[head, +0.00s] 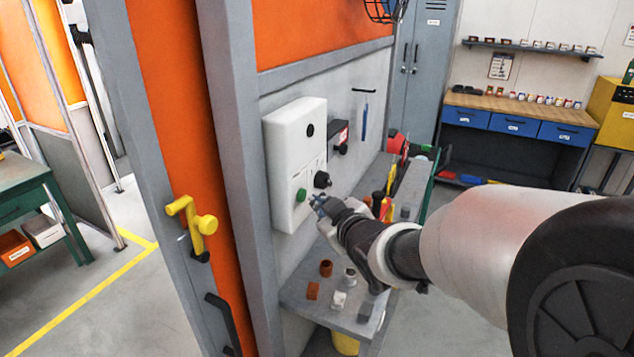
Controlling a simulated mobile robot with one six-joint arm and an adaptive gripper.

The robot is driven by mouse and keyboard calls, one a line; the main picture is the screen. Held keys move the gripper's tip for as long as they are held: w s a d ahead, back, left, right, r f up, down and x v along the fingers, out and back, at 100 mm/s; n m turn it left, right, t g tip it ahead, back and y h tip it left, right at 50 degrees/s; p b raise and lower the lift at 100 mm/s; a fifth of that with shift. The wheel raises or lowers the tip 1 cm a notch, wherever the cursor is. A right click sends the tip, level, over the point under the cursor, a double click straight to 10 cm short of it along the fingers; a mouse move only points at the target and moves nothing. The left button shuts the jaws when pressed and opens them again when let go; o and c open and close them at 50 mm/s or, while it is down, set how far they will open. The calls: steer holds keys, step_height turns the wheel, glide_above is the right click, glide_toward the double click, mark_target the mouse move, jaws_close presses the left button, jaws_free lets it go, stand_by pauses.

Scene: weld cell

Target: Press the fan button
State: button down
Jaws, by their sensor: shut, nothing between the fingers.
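A white control box (285,165) is mounted on the grey wall panel. On its front are a green button (300,195) at the lower left, a black knob (322,180) to its right, and a dark round spot (310,130) higher up. I cannot read any label that names the fan. My gripper (316,203) is shut and empty, its tip just right of and slightly below the green button in the picture. A small gap shows between tip and button; I cannot tell the depth between them.
A grey shelf (345,318) below the box holds several small brown and grey parts. A yellow handle (190,222) is on the orange door at left. Several tools crowd the ledge behind my gripper. A workbench (520,118) stands at the back right.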

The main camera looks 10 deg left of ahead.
stand_by(0.4)
steer(key=shift+w+a+b, duration=0.15)
steer(key=shift+a+b, duration=0.25)
steer(key=shift+a, duration=0.05)
steer(key=shift+w+a, duration=0.1)
steer(key=shift+a, duration=0.15)
stand_by(0.5)
steer(key=shift+d, duration=0.15)
steer(key=shift+s+d, duration=0.25)
steer(key=shift+d, duration=0.35)
steer(key=shift+s+d+p, duration=0.3)
steer(key=shift+s+d, duration=0.05)
steer(key=shift+d, duration=0.6)
steer(key=shift+s+d+p, duration=0.3)
steer(key=shift+s+d, duration=0.05)
steer(key=shift+d, duration=0.55)
steer(key=shift+s+d+p, duration=0.3)
steer(key=shift+s+d, duration=0.05)
steer(key=shift+d, duration=0.6)
